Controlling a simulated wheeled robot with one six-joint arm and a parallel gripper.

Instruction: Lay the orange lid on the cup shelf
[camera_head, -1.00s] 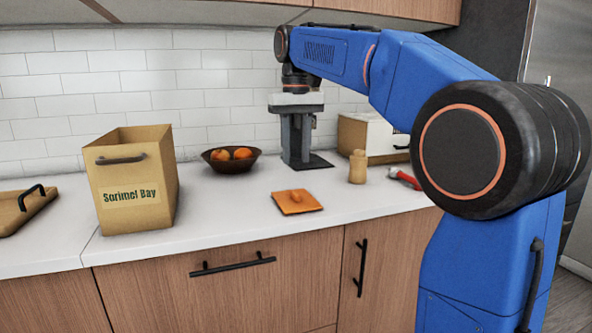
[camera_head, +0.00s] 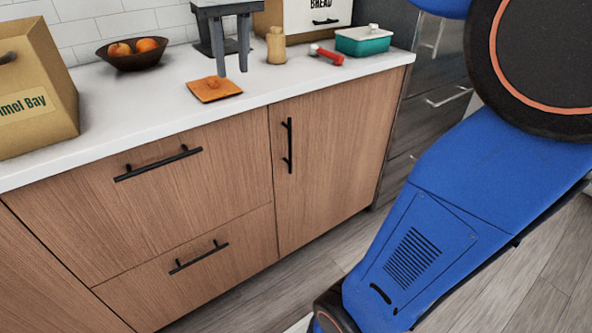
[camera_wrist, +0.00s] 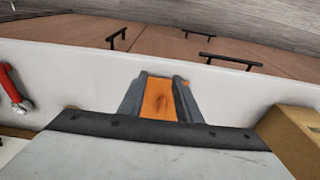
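The orange lid (camera_head: 214,89) is a flat square with a small raised handle and lies on the white counter near its front edge. My gripper (camera_head: 233,72) is open and empty, with its two grey fingers pointing down, just above and behind the lid in the head view. In the wrist view the lid (camera_wrist: 158,98) shows in the gap between the fingers (camera_wrist: 160,100). The fingers hide its side edges there, and I cannot tell how high they are above it. I cannot make out a cup shelf in either view.
A tan box (camera_head: 35,85) stands at left, a fruit bowl (camera_head: 135,58) behind. A wooden mill (camera_head: 276,46), red-handled tool (camera_head: 328,54), teal dish (camera_head: 363,42) and bread box (camera_head: 315,15) are at right. A dark object (camera_head: 205,35) behind my gripper is partly hidden.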

